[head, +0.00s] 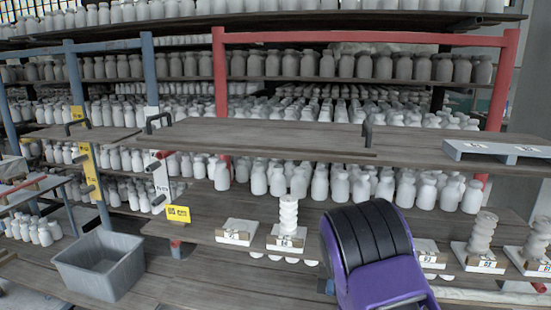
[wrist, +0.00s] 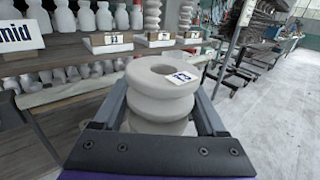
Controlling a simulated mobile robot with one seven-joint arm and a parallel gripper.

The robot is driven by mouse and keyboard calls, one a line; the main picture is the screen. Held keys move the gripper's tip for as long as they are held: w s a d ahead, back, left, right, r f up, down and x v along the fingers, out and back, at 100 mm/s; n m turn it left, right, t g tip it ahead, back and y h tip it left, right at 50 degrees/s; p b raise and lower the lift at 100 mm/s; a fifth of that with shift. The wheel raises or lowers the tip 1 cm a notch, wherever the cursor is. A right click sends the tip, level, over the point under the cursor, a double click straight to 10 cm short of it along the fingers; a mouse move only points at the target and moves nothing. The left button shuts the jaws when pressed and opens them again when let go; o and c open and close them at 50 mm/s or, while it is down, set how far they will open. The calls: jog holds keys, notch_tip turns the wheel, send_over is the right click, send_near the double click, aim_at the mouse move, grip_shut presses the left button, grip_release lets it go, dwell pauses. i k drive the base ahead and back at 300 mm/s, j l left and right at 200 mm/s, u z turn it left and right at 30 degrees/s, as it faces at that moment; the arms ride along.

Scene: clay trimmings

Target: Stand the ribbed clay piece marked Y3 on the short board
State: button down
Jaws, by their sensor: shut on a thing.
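In the wrist view my gripper (wrist: 163,98) is shut on a pale ribbed clay piece (wrist: 150,108). Its ringed top with a central hole faces the camera, and a small tag on it appears to read Y3. The base of the piece is hidden behind the gripper. In the head view my purple and black arm hides the gripper and the held piece. A shorter dark board (head: 85,133) with black handles lies at the left of the upper level, beside a longer board (head: 270,137). It looks bare; I cannot read a name on it.
Other ribbed pieces stand on labelled blocks along the lower shelf, one white (head: 288,215) and one greyer (head: 481,233). A block (head: 236,232) left of them is empty. A grey bin (head: 100,265) stands lower left. Blue and red posts (head: 220,75) frame the shelves of bottles.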

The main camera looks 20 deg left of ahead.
aim_at(104, 133)
jog(key=j+u, duration=0.1)
jog(key=u, duration=3.1)
jog(key=i+l, duration=0.25)
jog(key=i, duration=0.2)
jog(key=i+l+u, duration=0.1)
jog(key=i+l, duration=0.15)
jog(key=i, duration=0.2)
jog(key=i+l, duration=0.3)
jog(key=i, duration=1.1)
jog(key=i+j+z, duration=0.1)
jog(key=i+z, duration=0.25)
jog(key=i, duration=0.35)
jog(key=z, duration=1.1)
